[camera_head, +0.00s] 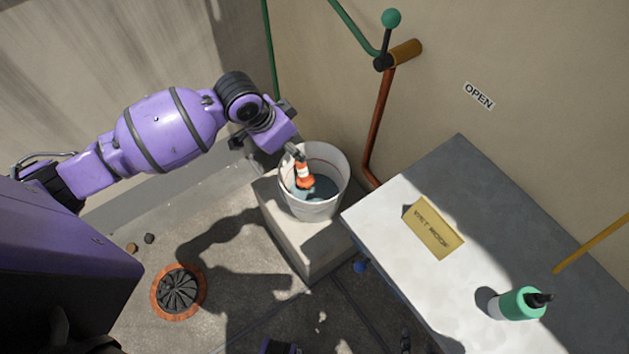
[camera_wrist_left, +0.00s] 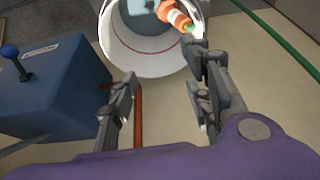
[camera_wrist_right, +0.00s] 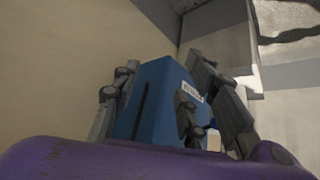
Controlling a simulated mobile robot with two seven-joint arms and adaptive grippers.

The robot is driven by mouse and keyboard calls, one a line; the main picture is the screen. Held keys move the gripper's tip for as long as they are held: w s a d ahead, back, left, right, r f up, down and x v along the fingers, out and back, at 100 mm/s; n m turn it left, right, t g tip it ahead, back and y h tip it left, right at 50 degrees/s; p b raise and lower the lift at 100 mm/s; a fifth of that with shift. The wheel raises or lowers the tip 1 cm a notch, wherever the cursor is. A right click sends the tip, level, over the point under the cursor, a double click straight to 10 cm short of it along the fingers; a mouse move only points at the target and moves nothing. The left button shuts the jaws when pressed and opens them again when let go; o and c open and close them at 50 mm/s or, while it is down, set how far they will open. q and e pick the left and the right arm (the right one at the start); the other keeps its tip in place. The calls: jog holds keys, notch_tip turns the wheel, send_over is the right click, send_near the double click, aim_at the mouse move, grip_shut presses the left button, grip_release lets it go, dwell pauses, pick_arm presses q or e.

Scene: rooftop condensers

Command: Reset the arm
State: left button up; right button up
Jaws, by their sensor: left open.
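My left arm comes in from the left in the head view. Its gripper (camera_head: 293,150) is above the rim of a white bucket (camera_head: 312,207). In the left wrist view the fingers (camera_wrist_left: 163,85) are spread with nothing between them. An orange bottle with a white band (camera_head: 304,178) is inside the bucket, just below the gripper; it also shows past the right finger in the left wrist view (camera_wrist_left: 176,16). My right gripper (camera_wrist_right: 162,66) has its fingers apart in its wrist view. A blue box (camera_wrist_right: 160,98) shows behind and between them; I cannot tell whether they touch.
The bucket stands on a concrete block (camera_head: 310,255). A grey-white table (camera_head: 440,190) at right bears a yellow sign (camera_head: 433,228) and a green bottle (camera_head: 520,303). A green-knobbed lever (camera_head: 391,19) projects from the wall. A round orange-rimmed drain (camera_head: 178,292) lies on the floor.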

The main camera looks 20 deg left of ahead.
pick_arm(q)
jog(key=w+d+r+t+h, duration=0.2)
jog(key=w+d+r+t, duration=0.1)
jog(key=w+d+t, duration=0.1)
jog(key=s+a+f+n+y+p, duration=0.1)
jog(key=s+f+n+p, duration=0.1)
jog(key=s, duration=0.9)
jog(key=s+a+f+n+y+p, duration=0.1)
jog(key=s+f+n+p, duration=0.1)
jog(key=s, duration=1)
jog(key=s+a+f+n+t+y+p, duration=0.1)
jog(key=s+f+p, duration=0.3)
jog(key=s, duration=0.8)
jog(key=shift+s+a+f+n+y, duration=0.25)
jog(key=shift+a+f+n+y, duration=0.35)
jog(key=shift+f+n, duration=0.25)
pick_arm(e)
notch_tip(320, 180, up, 8)
jog(key=w+a, duration=0.1)
jog(key=w, duration=0.1)
jog(key=shift+w+t, duration=0.3)
jog(key=shift+t, duration=0.1)
pick_arm(q)
jog(key=shift+r, duration=0.15)
pick_arm(e)
jog(key=shift+w+a+r, duration=0.2)
jog(key=shift+w, duration=0.35)
pick_arm(q)
jog(key=shift+s, duration=0.1)
